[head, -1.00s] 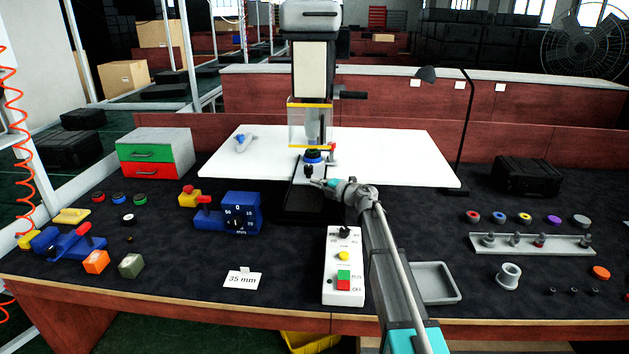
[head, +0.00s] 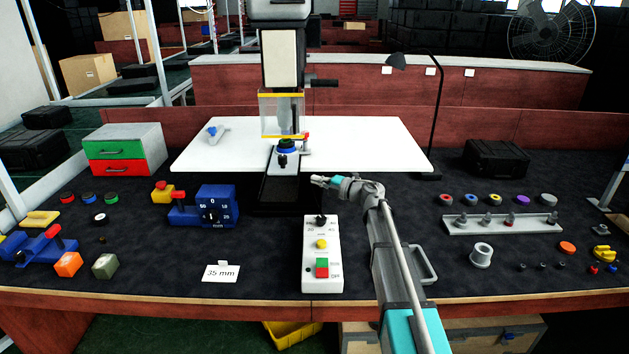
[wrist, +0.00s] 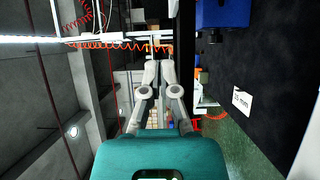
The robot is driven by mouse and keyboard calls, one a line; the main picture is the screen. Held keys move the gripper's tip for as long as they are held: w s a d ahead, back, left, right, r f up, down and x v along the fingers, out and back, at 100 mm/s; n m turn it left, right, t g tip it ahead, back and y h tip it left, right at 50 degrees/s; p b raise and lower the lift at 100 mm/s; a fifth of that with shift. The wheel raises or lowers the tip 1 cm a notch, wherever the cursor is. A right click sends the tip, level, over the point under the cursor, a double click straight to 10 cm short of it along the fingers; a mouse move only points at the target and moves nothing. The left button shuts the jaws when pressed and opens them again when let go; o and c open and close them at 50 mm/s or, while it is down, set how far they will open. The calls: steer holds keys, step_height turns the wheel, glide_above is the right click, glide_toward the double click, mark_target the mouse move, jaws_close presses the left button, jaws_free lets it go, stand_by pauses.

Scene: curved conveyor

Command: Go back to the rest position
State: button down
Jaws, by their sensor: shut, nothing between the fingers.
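My gripper (head: 318,180) is above the dark bench top, in front of the drill press (head: 283,75) and to the right of its dark base. It points left in the head view. In the wrist view the gripper (wrist: 160,64) has its fingers together with nothing between them. My arm rises from the bottom of the head view and bends at the wrist behind the control box.
A white control box (head: 322,255) with buttons stands just left of my arm. A grey tray (head: 422,265) is partly hidden behind my arm. A slotted rack (head: 502,225) lies to the right.

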steer(key=d+r+m+t+h+p, duration=0.3)
steer(key=d+r+m+t+h, duration=0.3)
steer(key=d+m+t+h, duration=0.6)
steer(key=s+d+f+m+g+h+p, duration=0.3)
steer(key=s+d+f+m+g+h, duration=0.3)
steer(key=m, duration=0.6)
steer(key=s+d+f+m+g+p, duration=0.15)
steer(key=s+f+m+g, duration=0.4)
steer(key=s, duration=0.75)
steer(key=s+a+f+g+y+p, duration=0.1)
steer(key=s+a+g, duration=0.2)
steer(key=s+g, duration=0.2)
steer(key=s+a+f+g+y+p, duration=0.1)
steer(key=s+g, duration=0.4)
steer(key=s, duration=0.6)
steer(key=shift+s+a+f+y, duration=0.35)
steer(key=shift+a+f, duration=0.25)
steer(key=shift+a, duration=0.55)
